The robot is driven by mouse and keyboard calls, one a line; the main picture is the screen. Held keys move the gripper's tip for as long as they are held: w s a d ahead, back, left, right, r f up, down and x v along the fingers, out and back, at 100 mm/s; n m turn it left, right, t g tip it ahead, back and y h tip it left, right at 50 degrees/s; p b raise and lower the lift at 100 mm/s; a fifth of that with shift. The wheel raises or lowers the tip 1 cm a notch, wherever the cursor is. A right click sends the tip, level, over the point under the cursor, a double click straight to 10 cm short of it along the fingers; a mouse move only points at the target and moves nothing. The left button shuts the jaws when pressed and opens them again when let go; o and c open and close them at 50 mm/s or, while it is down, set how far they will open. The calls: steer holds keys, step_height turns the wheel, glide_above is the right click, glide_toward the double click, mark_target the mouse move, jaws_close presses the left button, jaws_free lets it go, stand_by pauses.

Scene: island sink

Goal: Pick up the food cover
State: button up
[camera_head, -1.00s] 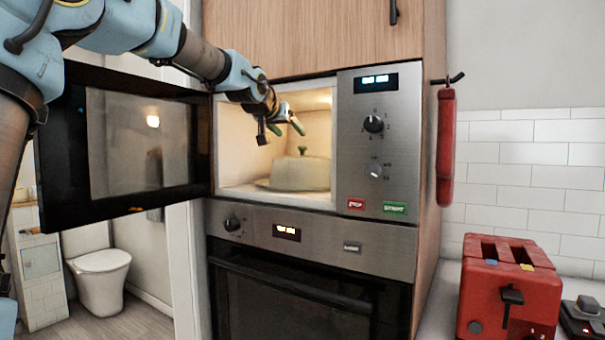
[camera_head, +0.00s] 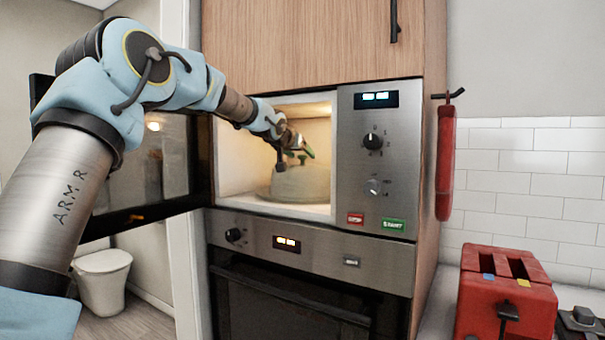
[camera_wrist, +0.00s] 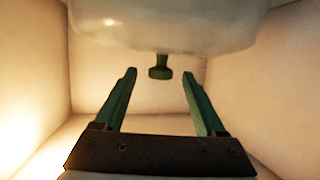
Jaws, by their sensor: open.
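The food cover (camera_head: 302,184) is a pale, see-through dome with a green knob on top. It sits inside the open microwave (camera_head: 374,207). In the wrist view the cover (camera_wrist: 165,28) fills the top of the picture, and its green knob (camera_wrist: 160,67) shows beyond and between the fingertips. My gripper (camera_head: 294,157) is inside the microwave at the cover's top. In the wrist view my gripper (camera_wrist: 160,80) has its two green fingers spread apart, one on each side of the knob. Nothing is held. The gripper partly hides the knob in the head view.
The microwave door (camera_head: 150,165) stands swung open to the left, behind my arm. The cavity walls (camera_wrist: 235,60) are close around my gripper. An oven (camera_head: 290,300) is below. A red toaster (camera_head: 505,300) stands at the lower right.

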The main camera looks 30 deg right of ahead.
steer(key=shift+c, duration=0.3)
jaws_close()
stand_by(0.3)
stand_by(0.8)
